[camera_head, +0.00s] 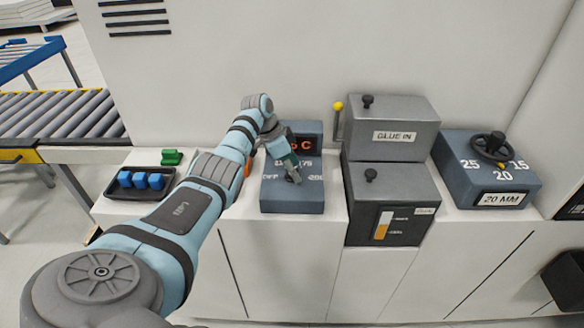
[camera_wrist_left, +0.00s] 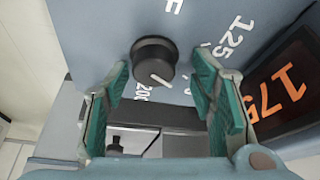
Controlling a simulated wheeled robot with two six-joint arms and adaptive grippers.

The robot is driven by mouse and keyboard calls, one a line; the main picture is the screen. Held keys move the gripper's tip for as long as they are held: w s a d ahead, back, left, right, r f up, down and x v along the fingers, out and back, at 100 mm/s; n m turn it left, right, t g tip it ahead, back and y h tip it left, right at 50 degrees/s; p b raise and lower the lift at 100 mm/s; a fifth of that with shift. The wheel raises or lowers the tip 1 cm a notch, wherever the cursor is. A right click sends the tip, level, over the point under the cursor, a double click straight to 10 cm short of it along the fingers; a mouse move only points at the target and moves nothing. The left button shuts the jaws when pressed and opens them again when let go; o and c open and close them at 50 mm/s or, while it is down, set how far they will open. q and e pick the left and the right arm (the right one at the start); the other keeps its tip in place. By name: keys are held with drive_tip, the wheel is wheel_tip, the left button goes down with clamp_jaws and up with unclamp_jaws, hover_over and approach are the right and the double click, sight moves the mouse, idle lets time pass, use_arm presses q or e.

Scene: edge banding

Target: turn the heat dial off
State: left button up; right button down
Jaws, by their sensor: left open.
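The heat dial (camera_wrist_left: 153,58) is a round black knob with a white pointer line, on a blue-grey panel (camera_head: 292,203). The pointer aims low in the wrist view, near the 200 mark and away from the mark ending in F at the top. The panel's display (camera_wrist_left: 283,90) shows 175 in orange; it also shows in the head view (camera_head: 302,143). My left gripper (camera_wrist_left: 161,72) is open, its green fingers on either side of the dial, with gaps visible. In the head view, my left gripper (camera_head: 292,172) is over the panel and hides the dial.
A grey glue unit (camera_head: 385,150) with black knobs stands right of the panel. Further right is a box with a handwheel (camera_head: 490,145). A black tray (camera_head: 112,190) with blue blocks and a green piece (camera_head: 172,157) are at left.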

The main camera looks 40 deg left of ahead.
use_arm(q)
drive_tip(key=shift+s, duration=0.15)
drive_tip(key=shift+s+a+r, duration=0.1)
drive_tip(key=shift+s+r, duration=0.1)
drive_tip(key=shift+s, duration=0.1)
drive_tip(key=shift+c, duration=1.2)
drive_tip(key=shift+s+r, duration=0.15)
drive_tip(key=shift+s, duration=0.15)
drive_tip(key=c, duration=0.9)
use_arm(e)
drive_tip(key=shift+s, duration=0.9)
drive_tip(key=shift+w+r, duration=0.1)
drive_tip(key=shift+r, duration=0.1)
